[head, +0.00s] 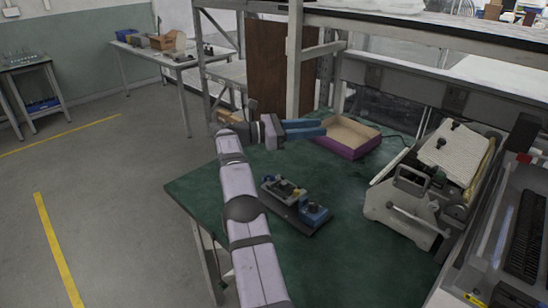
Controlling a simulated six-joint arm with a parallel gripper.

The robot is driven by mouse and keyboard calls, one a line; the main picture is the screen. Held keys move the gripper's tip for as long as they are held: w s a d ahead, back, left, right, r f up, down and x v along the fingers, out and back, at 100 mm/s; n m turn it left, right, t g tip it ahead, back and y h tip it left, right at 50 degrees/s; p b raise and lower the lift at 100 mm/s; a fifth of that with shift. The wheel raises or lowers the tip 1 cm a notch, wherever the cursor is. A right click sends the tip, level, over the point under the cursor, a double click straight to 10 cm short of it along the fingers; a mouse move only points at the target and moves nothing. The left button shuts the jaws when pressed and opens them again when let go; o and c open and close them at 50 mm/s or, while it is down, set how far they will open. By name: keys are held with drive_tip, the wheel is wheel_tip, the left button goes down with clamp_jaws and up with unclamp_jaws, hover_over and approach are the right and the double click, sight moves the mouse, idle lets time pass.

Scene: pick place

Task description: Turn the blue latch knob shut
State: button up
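A dark fixture board (296,207) lies on the green table top. At its right end sits a small blue block with a knob on top, which seems to be the blue latch knob (314,211); its turn angle is too small to make out. At the board's left end is a grey unit (283,189) with yellowish and dark parts. My gripper (323,130) has blue fingers that point right, above the far part of the table and well apart from the knob. The fingers look close together, but the gap between them is unclear. No held object shows.
A grey machine (420,190) stands on the right of the green table (345,262). Metal shelving rises behind. The table in front of the board is clear.

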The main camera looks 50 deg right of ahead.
drive_tip(key=s+d+r+m+g+y+p, duration=0.2)
drive_tip(key=s+d+r+p, duration=0.3)
drive_tip(key=s+r, duration=0.3)
drive_tip(key=s+d+f+m+y+p, duration=0.1)
drive_tip(key=s+d+f+y+p, duration=0.2)
drive_tip(key=s, duration=0.6)
drive_tip(key=m+t+y+p, duration=0.35)
drive_tip(key=t+y, duration=0.75)
drive_tip(key=t, duration=0.6)
approach(272, 176)
drive_tip(key=shift+a+f+m, duration=0.1)
drive_tip(key=shift+f+m, duration=0.15)
drive_tip(key=shift+d+p+x, duration=0.2)
drive_tip(key=shift+p+x, duration=0.9)
drive_tip(key=shift+x, duration=2.55)
drive_tip(key=shift+w, duration=0.15)
drive_tip(key=shift+c, duration=0.3)
